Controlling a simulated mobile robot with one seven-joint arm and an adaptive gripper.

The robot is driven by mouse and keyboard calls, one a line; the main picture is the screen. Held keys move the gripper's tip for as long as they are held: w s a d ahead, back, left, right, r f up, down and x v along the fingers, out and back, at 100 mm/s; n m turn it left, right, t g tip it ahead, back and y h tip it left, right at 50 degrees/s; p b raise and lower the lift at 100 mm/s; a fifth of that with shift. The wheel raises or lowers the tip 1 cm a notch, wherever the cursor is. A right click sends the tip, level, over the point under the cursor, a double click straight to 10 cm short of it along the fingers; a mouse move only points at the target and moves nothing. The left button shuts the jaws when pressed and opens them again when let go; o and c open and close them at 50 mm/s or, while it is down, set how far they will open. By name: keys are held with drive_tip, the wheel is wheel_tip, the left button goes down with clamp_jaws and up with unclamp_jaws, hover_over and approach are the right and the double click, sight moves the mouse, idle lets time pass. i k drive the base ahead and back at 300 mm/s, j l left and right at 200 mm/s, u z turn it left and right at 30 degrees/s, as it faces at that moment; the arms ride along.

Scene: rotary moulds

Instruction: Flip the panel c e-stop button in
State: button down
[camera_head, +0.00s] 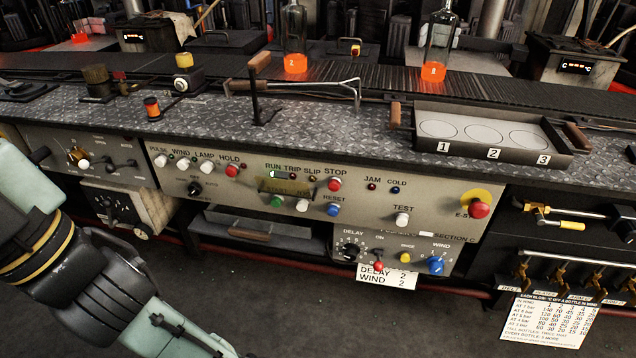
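The e-stop button (479,209) is a red mushroom head on a round yellow backing, at the right end of the long beige panel (300,222). Part of its "E-S..." label shows to its left, and the rest is hidden behind the red head. A "SECTION C" label is at the lower right of this panel. I cannot tell from this view whether the button is in or out. Nothing touches it. My arm comes in at the lower left, well away from the button, and my gripper is outside the view.
Above the panel, a metal-plate ledge holds a tray (488,157) numbered 1 to 3 and a tall black lever (255,97). Knobs, coloured buttons and a hanging card (388,276) lie left of the e-stop. Brass valves (575,278) are at right. Floor in front is clear.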

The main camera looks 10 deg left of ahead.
sight(478, 209)
drive_tip(key=k+j+z, duration=0.15)
drive_tip(key=z, duration=0.2)
drive_tip(key=k+j+z, duration=0.1)
drive_tip(key=z, duration=0.2)
drive_tip(key=k+l, duration=0.05)
drive_tip(key=k, duration=0.05)
